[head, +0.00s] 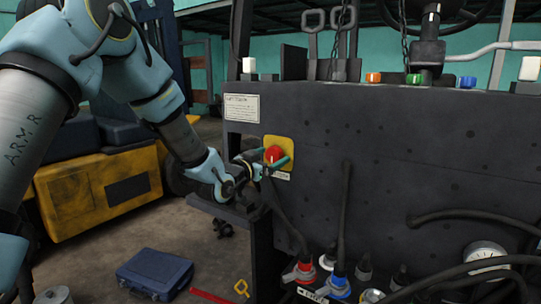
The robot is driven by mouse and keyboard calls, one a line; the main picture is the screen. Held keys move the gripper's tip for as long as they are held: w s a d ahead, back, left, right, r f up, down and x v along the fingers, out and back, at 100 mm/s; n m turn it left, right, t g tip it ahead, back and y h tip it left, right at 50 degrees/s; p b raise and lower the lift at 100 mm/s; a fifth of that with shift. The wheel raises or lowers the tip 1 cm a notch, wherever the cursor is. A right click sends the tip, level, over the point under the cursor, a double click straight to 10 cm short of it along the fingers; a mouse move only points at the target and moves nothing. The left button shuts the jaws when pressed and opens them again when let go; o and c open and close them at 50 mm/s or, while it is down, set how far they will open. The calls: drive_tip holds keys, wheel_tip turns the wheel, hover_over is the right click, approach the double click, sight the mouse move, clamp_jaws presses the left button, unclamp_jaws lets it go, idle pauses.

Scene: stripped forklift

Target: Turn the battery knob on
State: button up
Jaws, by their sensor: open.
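The battery knob (273,154) is red and round, on a yellow square plate (285,143) at the left part of the dark forklift panel (380,130). My gripper (276,163) is at the knob, with one green-tipped finger above left of it and the other to its lower right. The jaws are open around or just in front of the knob; I cannot tell whether they touch it. The knob's lower edge is partly hidden by my gripper. A small label sits under the plate.
Red and blue connectors (338,284) with cables stand at the panel's foot. Hoses and a gauge (485,254) are at the lower right. A blue case (154,273) lies on the floor. A yellow forklift (100,188) stands behind my arm.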

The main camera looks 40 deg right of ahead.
drive_tip(key=c, duration=1.4)
drive_tip(key=shift+o, duration=0.2)
drive_tip(key=shift+f+b, duration=0.15)
drive_tip(key=shift+b, duration=0.45)
drive_tip(key=m+b, duration=0.1)
drive_tip(key=b, duration=0.1)
drive_tip(key=m+b, duration=0.2)
drive_tip(key=b, duration=0.1)
drive_tip(key=shift+f, duration=0.3)
drive_tip(key=m+b, duration=0.5)
drive_tip(key=b, duration=0.5)
drive_tip(key=m+b, duration=0.6)
drive_tip(key=b, duration=0.3)
drive_tip(key=shift+r+m, duration=0.1)
drive_tip(key=shift+m, duration=0.2)
drive_tip(key=m+b, duration=0.1)
drive_tip(key=b, duration=0.1)
drive_tip(key=m+b, duration=0.2)
drive_tip(key=shift+r, duration=0.25)
drive_tip(key=shift+m, duration=0.3)
